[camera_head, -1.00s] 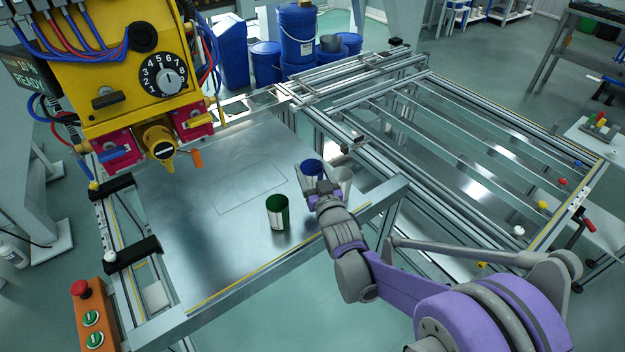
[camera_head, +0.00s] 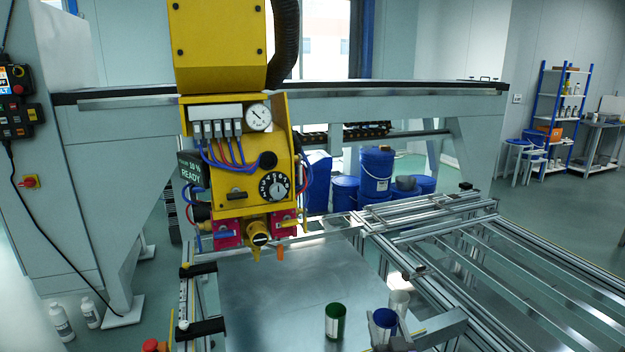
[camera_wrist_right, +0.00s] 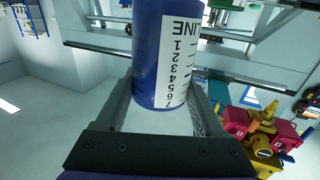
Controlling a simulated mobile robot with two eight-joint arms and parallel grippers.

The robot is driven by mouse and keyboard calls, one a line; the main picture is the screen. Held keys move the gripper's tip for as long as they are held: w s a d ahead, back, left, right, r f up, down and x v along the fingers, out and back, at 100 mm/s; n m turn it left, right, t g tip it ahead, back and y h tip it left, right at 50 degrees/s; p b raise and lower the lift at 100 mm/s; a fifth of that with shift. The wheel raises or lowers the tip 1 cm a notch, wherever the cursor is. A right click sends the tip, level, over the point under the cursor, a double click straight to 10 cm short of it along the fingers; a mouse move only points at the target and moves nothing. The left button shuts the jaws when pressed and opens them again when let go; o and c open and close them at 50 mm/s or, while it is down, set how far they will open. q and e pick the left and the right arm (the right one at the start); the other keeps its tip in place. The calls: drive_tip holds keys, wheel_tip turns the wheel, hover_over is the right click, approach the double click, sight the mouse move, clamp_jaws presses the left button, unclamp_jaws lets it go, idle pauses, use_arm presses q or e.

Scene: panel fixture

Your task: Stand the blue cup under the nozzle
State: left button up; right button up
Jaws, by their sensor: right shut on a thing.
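The blue cup (camera_head: 384,320) is at the lower edge of the head view, right of the green cup. My right gripper (camera_head: 386,341) is shut on it, partly cut off by the frame. In the right wrist view the blue cup (camera_wrist_right: 165,50), with a white numbered label, sits between the two fingers (camera_wrist_right: 165,108). The nozzle (camera_head: 257,238) hangs from the yellow machine head, back left of the cup, over the metal plate. It also shows in the wrist view (camera_wrist_right: 262,146). My left gripper is not in view.
The green cup (camera_head: 335,321) stands on the metal plate (camera_head: 270,300). An orange piece (camera_head: 280,252) hangs beside the nozzle. Rail frames (camera_head: 480,270) lie to the right. The plate below the nozzle is clear.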

drive_tip(key=shift+s+f, duration=1.05)
drive_tip(key=shift+f, duration=0.05)
drive_tip(key=s+f, duration=0.9)
drive_tip(key=w+r+p, duration=0.2)
drive_tip(key=r+p, duration=0.1)
drive_tip(key=r, duration=0.1)
drive_tip(key=w+r+p, duration=0.2)
drive_tip(key=r+p, duration=0.1)
drive_tip(key=r, duration=0.1)
drive_tip(key=w+r+p, duration=0.2)
drive_tip(key=r+p, duration=0.1)
drive_tip(key=r, duration=0.1)
drive_tip(key=shift+d, duration=0.15)
use_arm(q)
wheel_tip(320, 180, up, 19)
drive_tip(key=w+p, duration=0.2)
drive_tip(key=p, duration=0.6)
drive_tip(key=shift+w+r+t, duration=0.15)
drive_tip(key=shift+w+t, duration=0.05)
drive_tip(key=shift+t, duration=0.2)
use_arm(e)
wheel_tip(320, 180, up, 12)
hover_over(387, 337)
drive_tip(key=w, duration=0.5)
drive_tip(key=shift+w+d, duration=0.15)
drive_tip(key=shift+w, duration=0.05)
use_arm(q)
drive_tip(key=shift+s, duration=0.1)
use_arm(e)
drive_tip(key=shift+s, duration=0.1)
